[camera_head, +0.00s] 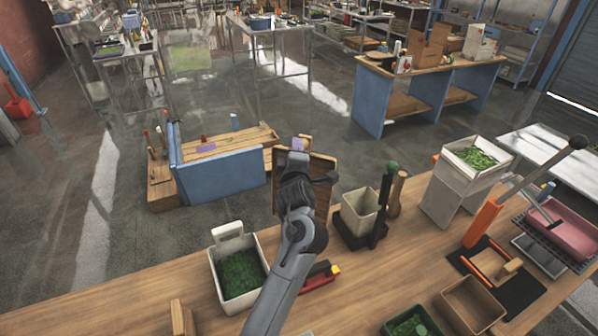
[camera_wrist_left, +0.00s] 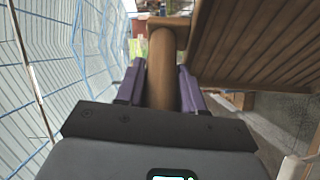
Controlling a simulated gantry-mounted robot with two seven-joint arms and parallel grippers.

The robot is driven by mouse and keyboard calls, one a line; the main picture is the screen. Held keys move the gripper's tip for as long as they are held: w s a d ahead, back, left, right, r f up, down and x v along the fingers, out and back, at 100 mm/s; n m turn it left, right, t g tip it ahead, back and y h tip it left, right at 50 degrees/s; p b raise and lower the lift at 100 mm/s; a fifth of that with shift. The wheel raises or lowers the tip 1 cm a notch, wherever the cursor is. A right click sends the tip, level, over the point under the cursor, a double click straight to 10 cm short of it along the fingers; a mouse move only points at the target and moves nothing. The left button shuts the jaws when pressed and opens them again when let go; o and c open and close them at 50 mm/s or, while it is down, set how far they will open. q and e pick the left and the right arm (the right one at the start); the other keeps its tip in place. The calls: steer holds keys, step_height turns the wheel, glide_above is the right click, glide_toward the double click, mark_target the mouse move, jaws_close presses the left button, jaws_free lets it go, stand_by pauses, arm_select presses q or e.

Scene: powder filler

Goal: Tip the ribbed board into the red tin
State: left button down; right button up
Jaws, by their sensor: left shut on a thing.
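My left gripper (camera_head: 300,158) is shut on the round wooden handle (camera_wrist_left: 162,70) of the ribbed board (camera_wrist_left: 255,45). The handle lies between the purple fingers in the left wrist view, and the board's parallel ribs extend to the upper right. In the head view the board (camera_head: 322,170) is held up beyond the bench's far edge, partly hidden by my gripper and wrist. Whether anything lies on it cannot be told. A pinkish-red tin (camera_head: 572,232) sits at the far right of the bench, well apart from the board. My right gripper is not in view.
The wooden bench (camera_head: 385,280) carries a white bin of green stuff (camera_head: 237,262), a beige container (camera_head: 360,212), a white box with greens (camera_head: 462,190), an orange-based lever (camera_head: 482,224) and a wooden tray (camera_head: 472,304). The bench between the white bin and lever has some clear room.

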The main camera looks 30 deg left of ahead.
arm_select(q)
step_height(320, 180, up, 8)
steer(key=p, duration=0.5)
steer(key=shift+f, duration=0.2)
